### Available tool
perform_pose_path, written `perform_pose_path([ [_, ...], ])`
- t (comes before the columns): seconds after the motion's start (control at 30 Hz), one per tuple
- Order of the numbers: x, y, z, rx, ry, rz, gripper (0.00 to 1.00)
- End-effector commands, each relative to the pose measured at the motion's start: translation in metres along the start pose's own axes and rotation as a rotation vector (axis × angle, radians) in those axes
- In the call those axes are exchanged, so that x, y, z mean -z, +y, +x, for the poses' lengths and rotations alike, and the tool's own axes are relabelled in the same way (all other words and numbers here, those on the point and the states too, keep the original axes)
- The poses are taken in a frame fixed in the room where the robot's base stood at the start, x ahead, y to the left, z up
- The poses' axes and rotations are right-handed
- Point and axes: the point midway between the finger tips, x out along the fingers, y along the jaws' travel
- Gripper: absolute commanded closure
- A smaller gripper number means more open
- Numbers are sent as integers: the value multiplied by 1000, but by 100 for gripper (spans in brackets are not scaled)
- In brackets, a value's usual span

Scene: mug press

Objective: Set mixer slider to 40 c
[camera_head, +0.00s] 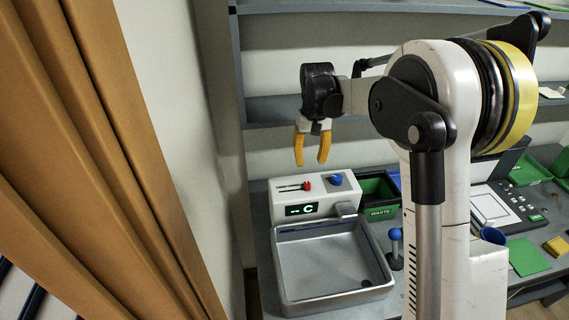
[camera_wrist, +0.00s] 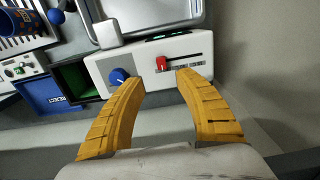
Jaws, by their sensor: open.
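The mixer is a white box (camera_head: 340,189) with a dark display (camera_head: 301,210) that reads "-- C". Its red slider (camera_head: 307,185) sits at the right end of a dark slot, left of a blue knob (camera_head: 336,179). In the wrist view the mixer (camera_wrist: 188,54) appears turned around, so the red slider (camera_wrist: 161,63) is at the left end of the slot. My gripper (camera_head: 311,161) is open and empty, with yellow fingers pointing down above the mixer. In the wrist view the gripper's fingertips (camera_wrist: 161,74) appear on either side of the slider, apart from it.
A grey basin (camera_head: 320,265) stands in front of the mixer, below its spout (camera_head: 346,209). A waste bin (camera_head: 379,211) is right of the mixer. A blue-topped lever (camera_head: 395,235) stands beside the basin. A shelf (camera_head: 275,110) runs behind my gripper, and a wall is at left.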

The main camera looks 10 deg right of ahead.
Motion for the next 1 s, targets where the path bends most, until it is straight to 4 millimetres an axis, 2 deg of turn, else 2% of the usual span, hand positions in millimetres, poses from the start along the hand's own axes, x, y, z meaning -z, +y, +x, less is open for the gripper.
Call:
perform_pose_path([
  [0.17,5,0,13,0,-14,0,60],
  [0.5,4,0,77,0,-12,0,60],
  [0.63,4,0,97,0,-12,0,60],
  [0.8,3,0,111,0,-12,0,60],
  [1.0,3,0,113,0,-12,0,60],
])
